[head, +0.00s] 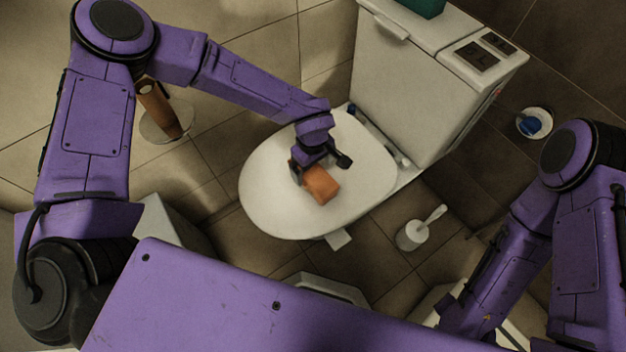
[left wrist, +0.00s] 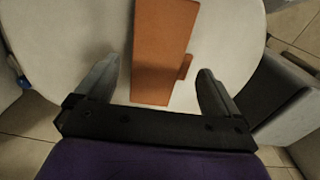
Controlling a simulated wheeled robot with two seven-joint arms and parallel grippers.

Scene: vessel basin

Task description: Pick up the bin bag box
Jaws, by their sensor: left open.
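The bin bag box, an orange-brown oblong box (head: 321,183), lies on the closed white toilet lid (head: 268,195). In the left wrist view the box (left wrist: 163,45) runs away from the gripper, with a small tab on its right side. My left gripper (head: 312,170) is over the lid at the box and partly covers it in the head view. Its two fingers stand apart on either side of the box's near end in the left wrist view (left wrist: 160,72).
The white cistern (head: 400,85) stands behind the lid, with a teal object (head: 424,6) on top. A toilet brush in a white holder (head: 411,236) stands on the floor at right. A brown roll on a stand (head: 158,108) is at left. A small white bowl (head: 534,123) is at far right.

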